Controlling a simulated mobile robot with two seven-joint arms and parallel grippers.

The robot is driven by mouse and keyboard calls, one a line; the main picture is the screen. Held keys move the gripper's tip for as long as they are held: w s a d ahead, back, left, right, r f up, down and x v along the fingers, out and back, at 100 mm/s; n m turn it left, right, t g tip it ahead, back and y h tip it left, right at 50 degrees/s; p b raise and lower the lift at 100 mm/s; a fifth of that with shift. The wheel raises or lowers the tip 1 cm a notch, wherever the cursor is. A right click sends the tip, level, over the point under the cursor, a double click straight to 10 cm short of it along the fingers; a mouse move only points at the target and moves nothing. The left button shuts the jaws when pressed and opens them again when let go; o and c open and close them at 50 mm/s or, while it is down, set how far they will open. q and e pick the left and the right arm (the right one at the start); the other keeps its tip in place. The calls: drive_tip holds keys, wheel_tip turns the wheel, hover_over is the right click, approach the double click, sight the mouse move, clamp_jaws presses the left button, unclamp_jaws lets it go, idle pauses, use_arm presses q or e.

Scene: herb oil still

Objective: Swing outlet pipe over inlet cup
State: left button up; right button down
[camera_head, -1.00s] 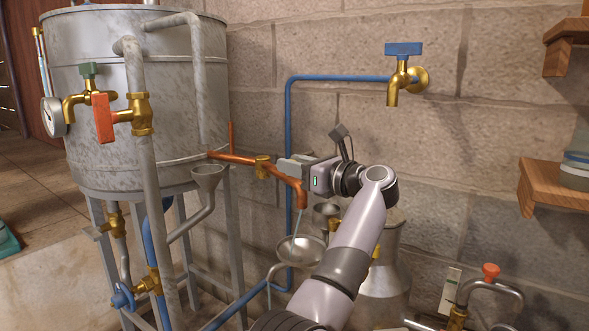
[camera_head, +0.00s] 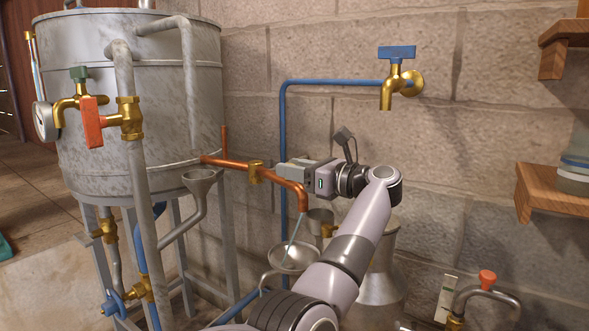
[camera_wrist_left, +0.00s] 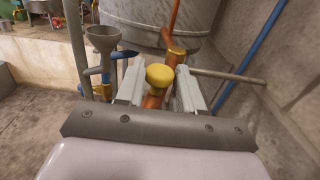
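The copper outlet pipe (camera_head: 232,163) runs from the tank's lower side to a bent-down end (camera_head: 303,199), with a brass collar (camera_head: 255,172). A thin pale stream falls from the end toward a wide grey funnel dish (camera_head: 293,257). A small grey cup (camera_head: 320,214), probably the inlet cup, stands just right of and below the pipe end, not under it. My left gripper (camera_head: 288,172) is at the pipe's outer part. In the left wrist view its fingers flank the pipe's yellow knob (camera_wrist_left: 160,75) closely on both sides. My right gripper is out of view.
The metal tank (camera_head: 140,100) fills the left, with a grey funnel (camera_head: 203,180) below its side. A blue pipe (camera_head: 283,130) runs up the block wall behind. A large metal can (camera_head: 382,270) stands behind my left arm. Wooden shelves (camera_head: 550,190) are at right.

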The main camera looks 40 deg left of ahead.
use_arm(q)
drive_tip(key=shift+o, duration=1.2)
drive_tip(key=d, duration=0.7)
drive_tip(key=shift+w+d, duration=0.1)
